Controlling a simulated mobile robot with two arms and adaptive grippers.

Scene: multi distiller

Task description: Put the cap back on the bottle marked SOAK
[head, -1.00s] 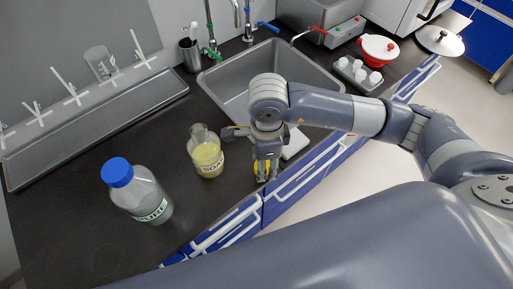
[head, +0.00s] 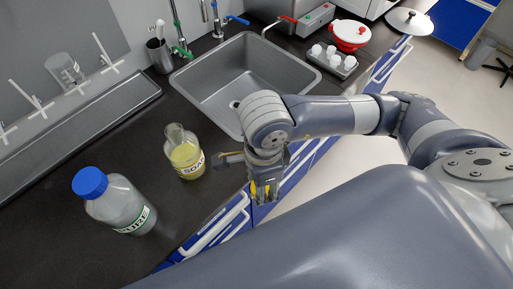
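The bottle marked SOAK (head: 184,160) stands upright on the dark counter, holding yellow liquid. Its neck is open, with no cap on it. My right gripper (head: 264,192), on the arm from the right, points down to the right of this bottle, apart from it, near the counter's front edge. Something yellow, apparently the cap (head: 274,188), shows between and beside its fingers, which seem closed on it. The fingers hide much of it. My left gripper is not in view.
A bottle marked PURE with a blue cap (head: 90,182) stands at the left. Behind are a sink (head: 205,75) and a drying rack with a long tray (head: 75,125). A small tray of white items (head: 345,68) and a red pot (head: 349,35) are at the back right.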

